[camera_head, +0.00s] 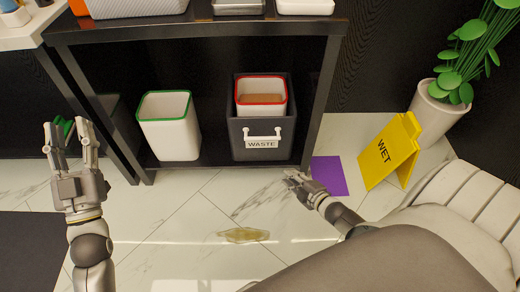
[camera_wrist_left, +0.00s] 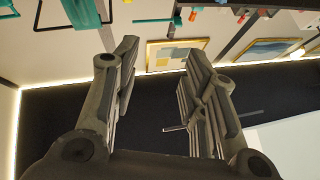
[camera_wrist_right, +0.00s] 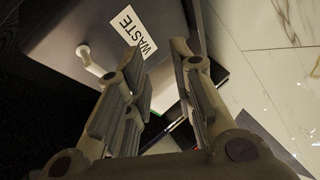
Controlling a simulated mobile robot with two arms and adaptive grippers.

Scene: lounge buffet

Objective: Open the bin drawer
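The bin drawer (camera_head: 240,140) is a dark grey box on the lower level of the black shelf unit, with a white bar handle (camera_head: 262,135) and a WASTE label (camera_head: 262,144). Inside it stands a white bin with a red rim (camera_head: 262,108). My right gripper (camera_head: 293,176) is open and empty, low in front of the drawer and right of its handle. The right wrist view shows the drawer front (camera_wrist_right: 110,20), label (camera_wrist_right: 133,32) and part of the handle (camera_wrist_right: 90,60) beyond my fingers (camera_wrist_right: 155,60). My left gripper (camera_head: 72,130) is open and empty, pointing up, far left.
A white bin with a green rim (camera_head: 168,125) stands left of the drawer. A purple sheet (camera_head: 329,176), a yellow WET sign (camera_head: 389,150) and a potted plant (camera_head: 440,112) are at the right. A brownish spill (camera_head: 243,235) lies on the marble floor.

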